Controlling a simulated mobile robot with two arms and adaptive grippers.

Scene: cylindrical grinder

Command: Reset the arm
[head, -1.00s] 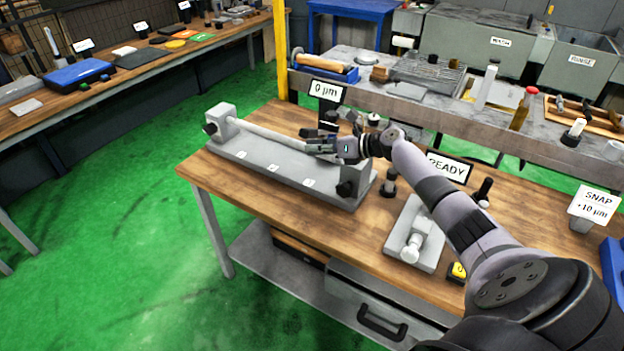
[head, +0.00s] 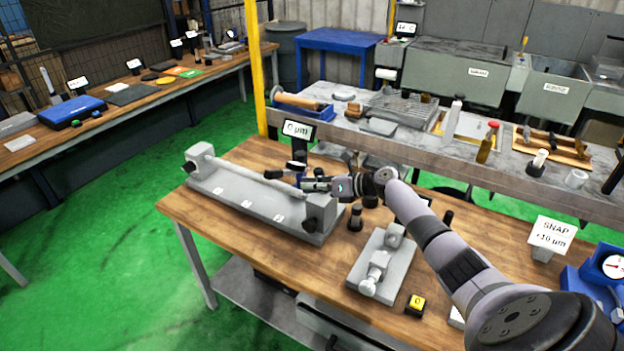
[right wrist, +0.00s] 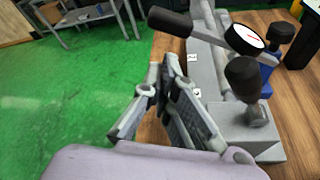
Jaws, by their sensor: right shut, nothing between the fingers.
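My right gripper (head: 316,184) is over the wooden bench, near the right end of a long grey fixture (head: 262,215). Its fingers are shut and empty; they also show in the right wrist view (right wrist: 163,66). A pale rod (head: 240,169) lies along the fixture between its two end blocks. In the right wrist view, a round white dial (right wrist: 244,39) and black knobs (right wrist: 242,78) are just beyond the fingers. Whether the gripper touches any of these I cannot tell. My left gripper is in neither view.
A smaller grey fixture (head: 382,265), a yellow-topped block (head: 416,304) and a "SNAP" sign (head: 551,234) are on the bench's right side. A display reading "0 µm" (head: 298,130) stands behind the gripper. Open green floor (head: 90,240) is left of the bench.

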